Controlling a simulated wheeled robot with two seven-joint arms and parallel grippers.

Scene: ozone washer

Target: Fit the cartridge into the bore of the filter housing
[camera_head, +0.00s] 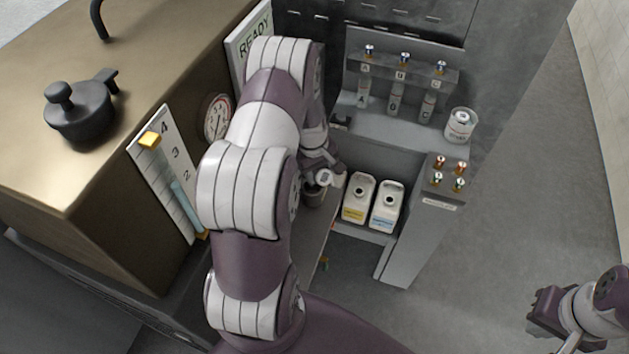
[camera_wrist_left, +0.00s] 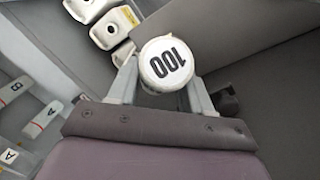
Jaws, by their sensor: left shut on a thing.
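My left gripper (camera_wrist_left: 160,85) is shut on a white round cartridge, whose top marked "100" (camera_wrist_left: 168,65) faces the left wrist camera, one finger on each side. In the head view my left gripper (camera_head: 324,172) is low beside the machine, largely hidden by my own arm. A dark cup-like part (camera_head: 314,195) shows just below it; it may be the filter housing, but its bore is not visible. I cannot tell whether the cartridge is above it or inside it. My right gripper (camera_head: 545,306) is at the lower right, away from everything; its jaws are unclear.
Two white jugs (camera_head: 358,198) (camera_head: 386,204) stand right of my left gripper. Another white canister (camera_head: 460,124) sits on the grey shelf, near a rack of vials (camera_head: 397,95). The brown machine body (camera_head: 110,190) with a gauge (camera_head: 215,117) borders the left. Floor at right is clear.

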